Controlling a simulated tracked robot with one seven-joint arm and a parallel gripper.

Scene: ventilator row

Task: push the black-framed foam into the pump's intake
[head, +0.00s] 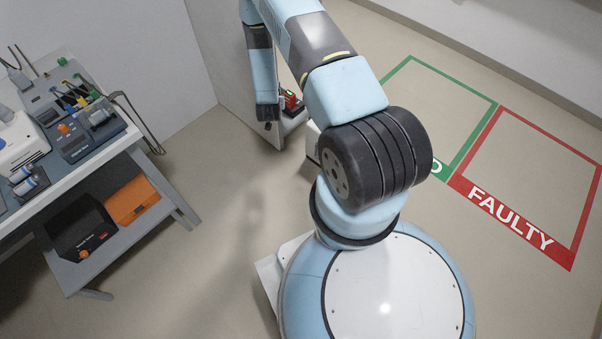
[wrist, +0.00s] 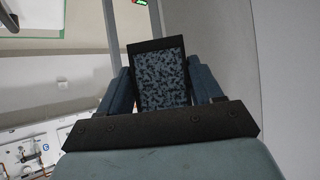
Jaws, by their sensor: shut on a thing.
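The black-framed foam (wrist: 161,82) shows in the middle of the wrist view, a speckled grey-blue pad inside a dark frame. My gripper (wrist: 160,88) is shut on it, with one blue finger at each side. The foam stands out beyond the fingers, and no other thing is seen touching it. In the head view my arm reaches up and away towards the wall panel, and I cannot make out the foam there. I cannot identify the pump's intake in either view.
Green (head: 400,68) and red (head: 510,215) floor outlines lie at right. Open floor lies between.

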